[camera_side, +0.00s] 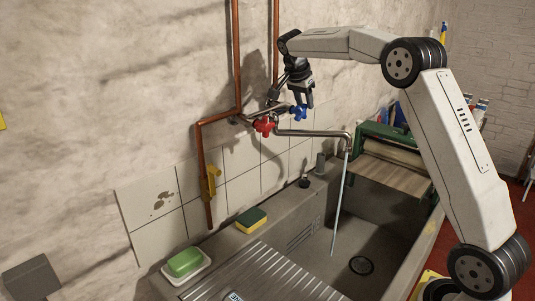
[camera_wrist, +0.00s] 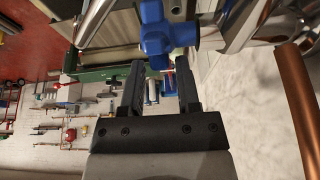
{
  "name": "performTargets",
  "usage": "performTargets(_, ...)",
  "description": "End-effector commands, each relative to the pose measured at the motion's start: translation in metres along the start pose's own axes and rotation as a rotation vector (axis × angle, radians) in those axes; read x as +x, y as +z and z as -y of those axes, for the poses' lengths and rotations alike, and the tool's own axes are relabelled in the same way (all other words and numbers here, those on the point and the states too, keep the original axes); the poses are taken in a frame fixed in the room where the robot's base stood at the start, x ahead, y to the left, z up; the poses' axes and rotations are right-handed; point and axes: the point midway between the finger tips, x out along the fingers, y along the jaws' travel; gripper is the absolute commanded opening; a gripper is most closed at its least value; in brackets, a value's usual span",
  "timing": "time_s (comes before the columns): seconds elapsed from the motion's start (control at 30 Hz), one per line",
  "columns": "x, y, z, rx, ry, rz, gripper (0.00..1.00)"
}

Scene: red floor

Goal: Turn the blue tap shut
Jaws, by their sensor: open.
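The blue tap (camera_side: 299,112) is a cross-shaped handle on the right of the wall-mounted faucet, just right of the red tap (camera_side: 264,126). Water runs from the spout (camera_side: 340,134) in a thin stream (camera_side: 340,200) into the sink. My gripper (camera_side: 303,98) is at the blue tap, pointing down from above it. In the wrist view the blue tap (camera_wrist: 160,35) is at the top centre, just beyond the fingertips of my gripper (camera_wrist: 158,64). The jaws are open, with nothing held between them. Whether a finger touches the handle I cannot tell.
Copper pipes (camera_side: 236,55) run down the wall close to the taps. Below are the stone sink (camera_side: 310,215), a green soap on a dish (camera_side: 186,262), and a sponge (camera_side: 251,220). A green-framed roller device (camera_side: 385,150) stands behind the sink's right side.

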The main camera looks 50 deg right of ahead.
Motion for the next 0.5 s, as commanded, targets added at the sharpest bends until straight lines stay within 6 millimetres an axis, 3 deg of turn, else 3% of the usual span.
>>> performTargets(0.2, 0.015, 0.0, 0.0, 0.0, -0.001, 0.0, 0.41)
performTargets(0.5, 0.017, 0.0, 0.0, 0.0, -0.001, 0.0, 0.41)
